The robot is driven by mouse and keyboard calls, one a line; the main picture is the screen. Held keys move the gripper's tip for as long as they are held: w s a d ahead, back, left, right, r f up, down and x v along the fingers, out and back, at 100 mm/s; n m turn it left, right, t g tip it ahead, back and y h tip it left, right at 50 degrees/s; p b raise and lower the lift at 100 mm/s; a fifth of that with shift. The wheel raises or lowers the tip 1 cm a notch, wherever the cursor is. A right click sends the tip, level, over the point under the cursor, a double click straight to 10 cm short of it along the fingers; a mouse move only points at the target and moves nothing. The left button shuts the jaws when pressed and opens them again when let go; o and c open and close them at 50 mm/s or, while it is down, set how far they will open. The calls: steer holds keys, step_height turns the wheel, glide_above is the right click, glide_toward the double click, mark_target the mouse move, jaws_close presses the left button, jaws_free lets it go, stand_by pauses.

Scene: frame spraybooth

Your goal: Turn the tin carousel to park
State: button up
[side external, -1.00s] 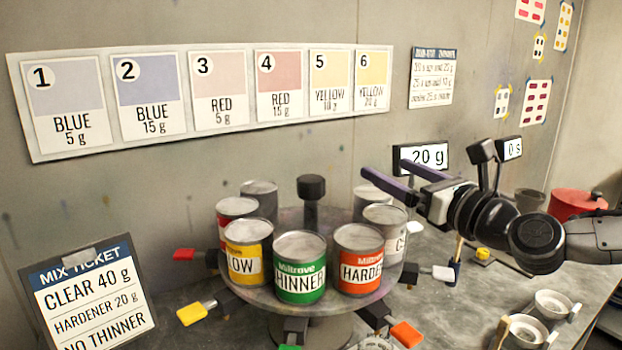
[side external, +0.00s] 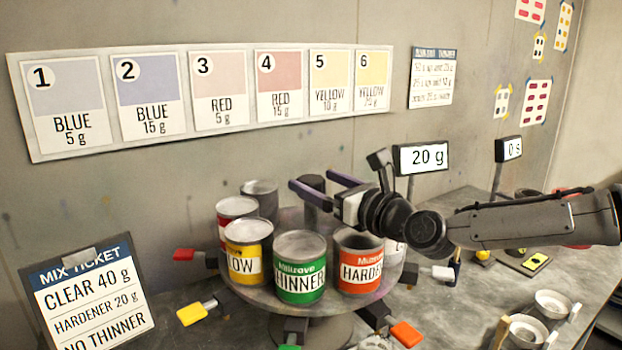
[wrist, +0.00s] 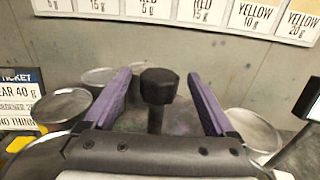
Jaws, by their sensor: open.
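The tin carousel (side external: 262,290) is a round grey turntable with several tins around its rim. A green THINNER tin (side external: 300,282), an orange HARDENER tin (side external: 359,272) and a yellow tin (side external: 248,265) face the side camera. Its black central knob (side external: 313,190) on a post also shows in the wrist view (wrist: 159,86). My gripper (side external: 311,182) is open and empty above the carousel, with its purple fingers reaching toward the knob. In the wrist view the knob lies between the two fingers (wrist: 160,85), and I cannot tell any contact. No park mark is readable.
Coloured tabs stick out below the carousel, such as yellow (side external: 192,314), red (side external: 184,255) and orange (side external: 406,334). A mix ticket board (side external: 88,290) stands at left. A 20 g display (side external: 421,158) stands behind my arm. White cups (side external: 552,304) sit at front right.

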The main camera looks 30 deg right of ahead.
steer(key=shift+w+a, duration=0.1)
steer(key=shift+w, duration=1.2)
jaws_close()
